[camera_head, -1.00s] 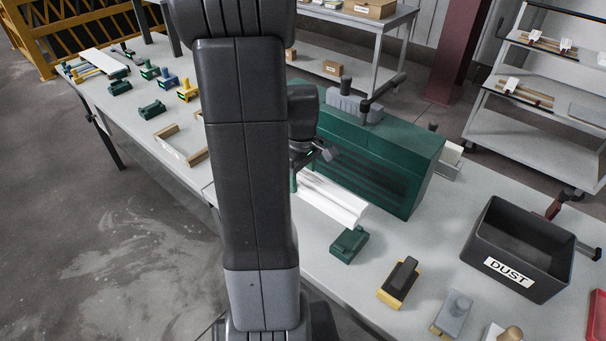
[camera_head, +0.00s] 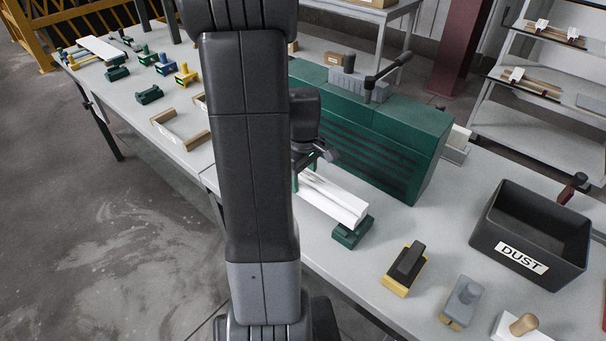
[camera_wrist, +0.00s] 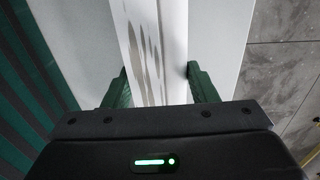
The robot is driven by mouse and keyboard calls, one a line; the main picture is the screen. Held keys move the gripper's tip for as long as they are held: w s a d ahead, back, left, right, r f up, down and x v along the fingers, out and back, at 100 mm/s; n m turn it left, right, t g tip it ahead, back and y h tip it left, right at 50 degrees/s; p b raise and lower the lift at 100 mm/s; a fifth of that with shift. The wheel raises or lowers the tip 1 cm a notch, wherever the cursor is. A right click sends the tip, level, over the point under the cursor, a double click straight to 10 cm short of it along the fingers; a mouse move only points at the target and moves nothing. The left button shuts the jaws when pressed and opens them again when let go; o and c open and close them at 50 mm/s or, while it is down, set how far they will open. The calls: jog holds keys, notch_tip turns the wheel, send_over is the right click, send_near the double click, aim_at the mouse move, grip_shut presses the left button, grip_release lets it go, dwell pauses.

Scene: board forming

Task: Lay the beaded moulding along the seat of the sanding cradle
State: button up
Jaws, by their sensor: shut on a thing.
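The beaded moulding is a long white strip (camera_head: 333,198) beside the large green machine in the head view. Its near right end is over a small green block (camera_head: 350,233), which seems part of the sanding cradle; I cannot tell whether they touch. The strip also fills the middle of the wrist view (camera_wrist: 176,45), with dark oval marks along its left face. My gripper (camera_wrist: 160,78) is shut on the moulding, one green finger on each side. The moulding's far end and any cradle part there are hidden behind my arm in the head view.
The large green slotted machine (camera_head: 385,150) stands close behind the moulding. A yellow-and-black sanding block (camera_head: 405,268), a grey block (camera_head: 462,302) and a black DUST bin (camera_head: 525,262) lie to the right. A wooden frame (camera_head: 180,132) and several coloured blocks are on the left.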

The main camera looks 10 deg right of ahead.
jog(key=shift+f, duration=0.6)
jog(key=shift+f+b, duration=0.25)
jog(key=shift+b, duration=0.2)
jog(key=o, duration=2)
notch_tip(320, 180, up, 14)
jog(key=shift+f, duration=0.15)
jog(key=shift+f, duration=0.1)
notch_tip(320, 180, down, 14)
jog(key=shift+r, duration=0.4)
